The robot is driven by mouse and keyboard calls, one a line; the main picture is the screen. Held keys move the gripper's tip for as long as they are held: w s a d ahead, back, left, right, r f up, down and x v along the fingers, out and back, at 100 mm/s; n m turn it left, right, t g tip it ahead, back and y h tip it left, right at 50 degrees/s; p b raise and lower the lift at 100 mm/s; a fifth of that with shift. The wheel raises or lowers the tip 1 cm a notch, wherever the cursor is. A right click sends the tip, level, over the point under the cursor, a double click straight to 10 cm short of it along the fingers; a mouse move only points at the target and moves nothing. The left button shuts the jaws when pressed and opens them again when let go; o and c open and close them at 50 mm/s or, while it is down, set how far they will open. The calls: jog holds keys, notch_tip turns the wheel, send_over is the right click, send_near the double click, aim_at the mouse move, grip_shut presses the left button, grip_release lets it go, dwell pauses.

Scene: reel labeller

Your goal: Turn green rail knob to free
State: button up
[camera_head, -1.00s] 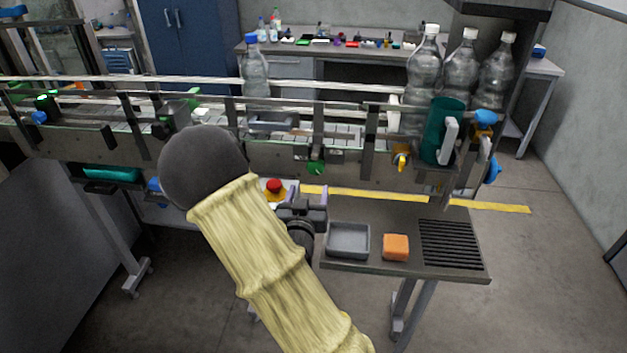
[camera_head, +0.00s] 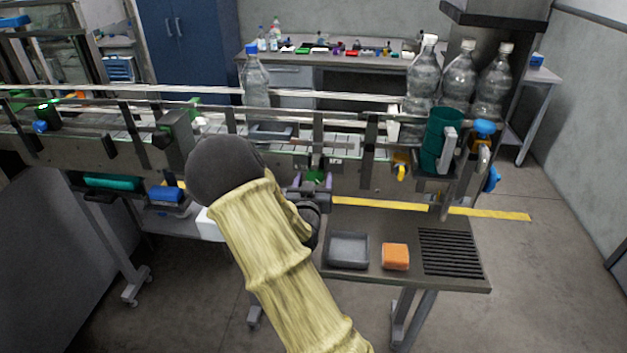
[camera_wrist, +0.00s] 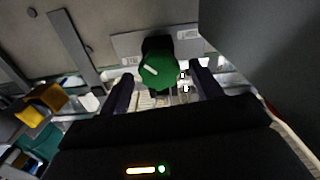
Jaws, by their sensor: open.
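The green rail knob (camera_wrist: 160,70) shows in the wrist view as a round green knob with a white line on its face, on a grey plate with small markings. It lies ahead of and between the two fingers of my gripper (camera_wrist: 162,92), which are apart. Whether either finger touches it cannot be told. In the head view the green knob (camera_head: 315,174) is at the conveyor's front side, partly hidden by my gripper (camera_head: 313,184). The white line slants on the knob face; the marking text is too small to read.
A yellow knob (camera_head: 401,171) and a teal jug (camera_head: 436,143) are to the right on the conveyor front. Below stands a side table with a grey tray (camera_head: 347,251) and an orange block (camera_head: 396,257). A dark panel (camera_wrist: 265,50) fills the wrist view's upper right.

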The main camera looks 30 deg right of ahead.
jog(key=c, duration=1)
jog(key=shift+o, duration=0.2)
jog(key=shift+w+a+n, duration=0.15)
jog(key=shift+a+n, duration=0.05)
jog(key=shift+n, duration=0.5)
jog(key=shift+d, duration=0.15)
jog(key=o, duration=1)
jog(key=shift+s, duration=0.2)
jog(key=shift+c, duration=0.2)
